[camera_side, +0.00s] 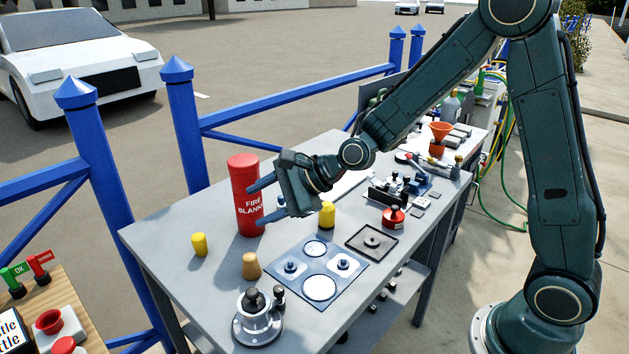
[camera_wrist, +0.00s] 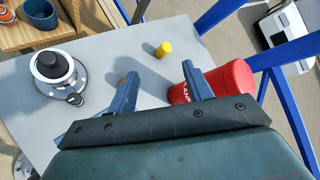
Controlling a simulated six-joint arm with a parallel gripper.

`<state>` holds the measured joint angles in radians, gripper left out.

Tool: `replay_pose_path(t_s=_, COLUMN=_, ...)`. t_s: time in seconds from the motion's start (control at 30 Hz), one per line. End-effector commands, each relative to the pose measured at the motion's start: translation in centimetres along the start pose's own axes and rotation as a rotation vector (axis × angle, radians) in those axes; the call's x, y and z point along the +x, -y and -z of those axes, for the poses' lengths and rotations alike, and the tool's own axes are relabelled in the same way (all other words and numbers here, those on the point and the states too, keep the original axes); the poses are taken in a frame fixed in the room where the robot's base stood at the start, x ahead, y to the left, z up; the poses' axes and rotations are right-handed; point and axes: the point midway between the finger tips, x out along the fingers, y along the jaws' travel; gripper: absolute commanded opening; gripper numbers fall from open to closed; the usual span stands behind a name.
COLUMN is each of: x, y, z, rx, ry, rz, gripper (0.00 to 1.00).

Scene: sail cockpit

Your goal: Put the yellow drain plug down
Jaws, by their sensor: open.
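A small yellow plug (camera_side: 199,244) stands upright on the grey table near its left edge. The wrist view shows it too (camera_wrist: 163,49), beyond my fingertips and apart from them. A second yellow cylinder (camera_side: 327,215) stands below my wrist; I cannot tell which of the two is the drain plug. My gripper (camera_side: 257,205) is open above the table, its fingers pointing left. Nothing shows between the fingers in the wrist view (camera_wrist: 160,72).
A red fire blanket canister (camera_side: 246,170) stands close to my fingers; contact is unclear. A tan plug (camera_side: 251,265), a metal winch (camera_side: 257,317) and a panel with round openings (camera_side: 335,262) are nearer the front. Bare tabletop (camera_side: 170,225) surrounds the left yellow plug.

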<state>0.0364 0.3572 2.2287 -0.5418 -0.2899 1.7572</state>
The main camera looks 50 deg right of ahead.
Motion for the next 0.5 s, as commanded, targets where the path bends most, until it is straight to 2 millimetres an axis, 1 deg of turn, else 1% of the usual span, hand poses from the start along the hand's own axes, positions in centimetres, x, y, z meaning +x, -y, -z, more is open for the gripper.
replay_pose_path(t_s=0.03, x=-1.3, y=0.2, z=-0.6, rx=-0.087, ry=-0.014, rz=-0.009, gripper=0.51)
replay_pose_path(t_s=0.2, x=-5.1, y=-0.1, z=-1.4, rx=-0.371, ry=-0.072, rz=-0.068, gripper=0.51)
replay_pose_path(t_s=0.37, x=-8.9, y=-0.7, z=-1.8, rx=-0.624, ry=-0.124, rz=-0.130, gripper=0.51)
replay_pose_path(t_s=0.5, x=-12.3, y=-1.4, z=-2.0, rx=-0.832, ry=-0.165, rz=-0.193, gripper=0.51)
